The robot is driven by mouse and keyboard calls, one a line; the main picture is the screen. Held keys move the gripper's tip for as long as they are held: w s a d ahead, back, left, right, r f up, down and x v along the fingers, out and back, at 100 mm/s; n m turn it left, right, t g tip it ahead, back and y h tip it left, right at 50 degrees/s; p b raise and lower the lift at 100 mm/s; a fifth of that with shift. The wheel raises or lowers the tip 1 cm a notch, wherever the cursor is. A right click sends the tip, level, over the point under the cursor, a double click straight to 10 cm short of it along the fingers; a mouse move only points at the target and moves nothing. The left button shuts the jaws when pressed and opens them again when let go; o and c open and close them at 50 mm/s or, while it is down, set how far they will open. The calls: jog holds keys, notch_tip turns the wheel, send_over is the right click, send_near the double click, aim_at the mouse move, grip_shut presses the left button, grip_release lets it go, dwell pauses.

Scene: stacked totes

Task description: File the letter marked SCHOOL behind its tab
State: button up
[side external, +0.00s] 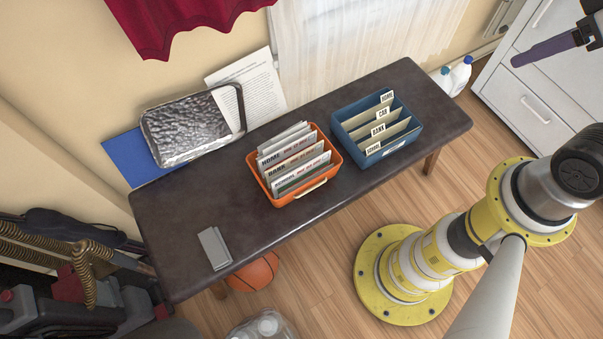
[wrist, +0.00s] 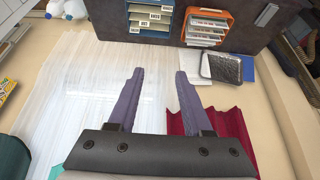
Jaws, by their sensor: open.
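The letter marked SCHOOL (side external: 303,177) stands at the near end of the orange tote (side external: 322,189), in front of letters marked BANK and HOME. The blue tote (side external: 351,144) stands to its right with several tabbed dividers. The nearest tab (side external: 373,149) seems to read SCHOOL; behind it are BANK, CAR and HOME. My gripper (wrist: 159,73) is open and empty, with purple fingers spread. In the side view it (side external: 515,62) is at the upper right, far from both totes. In the wrist view, the orange tote (wrist: 229,35) and blue tote (wrist: 173,20) are beyond the fingertips.
Both totes stand on a dark bench (side external: 228,192). A grey block (side external: 214,248) lies at its left end. A metal tray (side external: 190,128), a printed sheet (side external: 255,88) and a blue sheet (side external: 128,158) are at the back left. The bench is clear between the grey block and orange tote.

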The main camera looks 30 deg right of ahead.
jog(key=shift+c, duration=0.6)
